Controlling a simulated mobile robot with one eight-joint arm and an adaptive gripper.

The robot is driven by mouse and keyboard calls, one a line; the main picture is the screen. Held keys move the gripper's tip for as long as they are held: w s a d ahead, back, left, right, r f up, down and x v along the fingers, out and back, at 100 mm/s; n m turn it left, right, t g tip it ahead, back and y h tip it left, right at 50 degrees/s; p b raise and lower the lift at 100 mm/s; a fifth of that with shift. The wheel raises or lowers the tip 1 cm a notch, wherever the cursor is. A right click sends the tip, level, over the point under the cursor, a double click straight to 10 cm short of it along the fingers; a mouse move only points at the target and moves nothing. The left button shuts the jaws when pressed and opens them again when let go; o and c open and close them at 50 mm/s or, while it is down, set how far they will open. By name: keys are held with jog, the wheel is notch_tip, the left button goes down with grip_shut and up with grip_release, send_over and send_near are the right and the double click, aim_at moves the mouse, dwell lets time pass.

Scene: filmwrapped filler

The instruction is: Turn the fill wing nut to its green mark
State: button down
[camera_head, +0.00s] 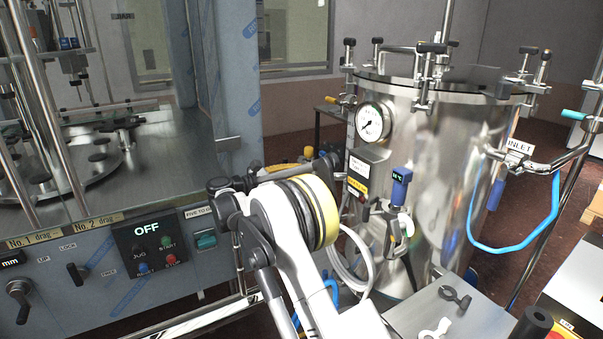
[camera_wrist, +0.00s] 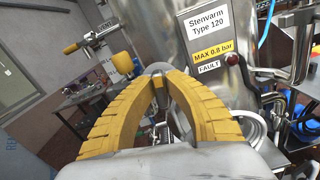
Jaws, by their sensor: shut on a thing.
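My gripper (camera_wrist: 158,80) shows in the wrist view, its two yellow ribbed fingers curving together at the tips. They are closed on a small grey piece (camera_wrist: 158,68), mostly hidden between the fingertips. It is where the fill wing nut would be, but its shape is too covered to confirm. I cannot make out a green mark beside it. In the head view my white arm reaches toward the left side of the steel tank (camera_head: 450,170), and the wrist hides the fingertips and what they hold.
The tank has a pressure gauge (camera_head: 373,122), a blue-handled fitting (camera_head: 400,180) and a blue hose (camera_head: 510,246). A grey machine with an OFF panel (camera_head: 148,246) stands left.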

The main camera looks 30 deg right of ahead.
jog(key=m, duration=0.7)
jog(key=shift+s, duration=0.15)
jog(key=m, duration=0.4)
jog(key=shift+f+p, duration=0.1)
jog(key=shift+p, duration=0.25)
jog(key=m, duration=0.3)
jog(key=shift+f+m, duration=0.1)
jog(key=shift+m, duration=0.2)
jog(key=m, duration=0.6)
jog(key=shift+f, duration=0.15)
jog(key=m, duration=0.6)
jog(key=shift+f+m, duration=0.1)
jog(key=shift+m, duration=0.3)
jog(key=c, duration=1.7)
grip_release()
